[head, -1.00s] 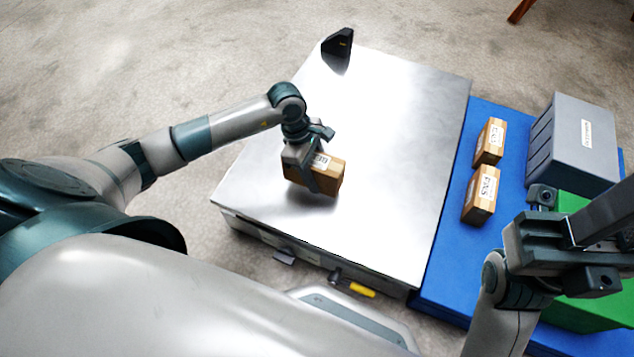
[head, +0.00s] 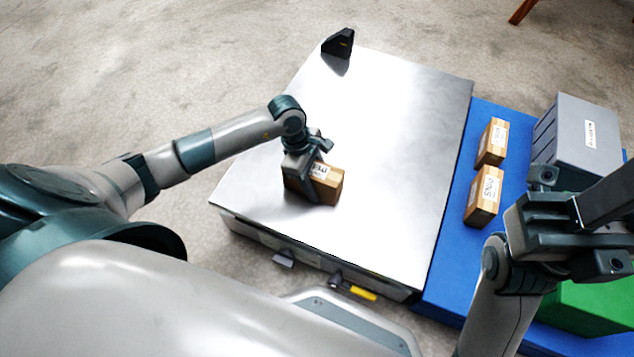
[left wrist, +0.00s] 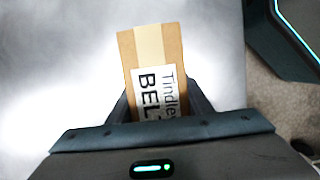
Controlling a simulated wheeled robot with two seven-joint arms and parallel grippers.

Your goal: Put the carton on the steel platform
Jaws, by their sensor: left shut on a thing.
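The carton (head: 328,184) is a small brown box with a white label, at the left front part of the steel platform (head: 390,140). My left gripper (head: 314,190) is shut on it from above. In the left wrist view the carton (left wrist: 152,55) sits between the two fingers, its label reading "Tindle" and "BEL". The carton is at or just above the platform's surface; I cannot tell whether it touches. My right gripper (head: 575,225) is at the right, over the blue surface; its fingertips are not clear.
Two similar cartons (head: 492,142) (head: 483,196) stand on the blue surface (head: 455,240) right of the platform. A grey bin (head: 575,138) and a green box (head: 590,308) are farther right. A black block (head: 338,43) stands at the platform's far left corner. Most of the platform is bare.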

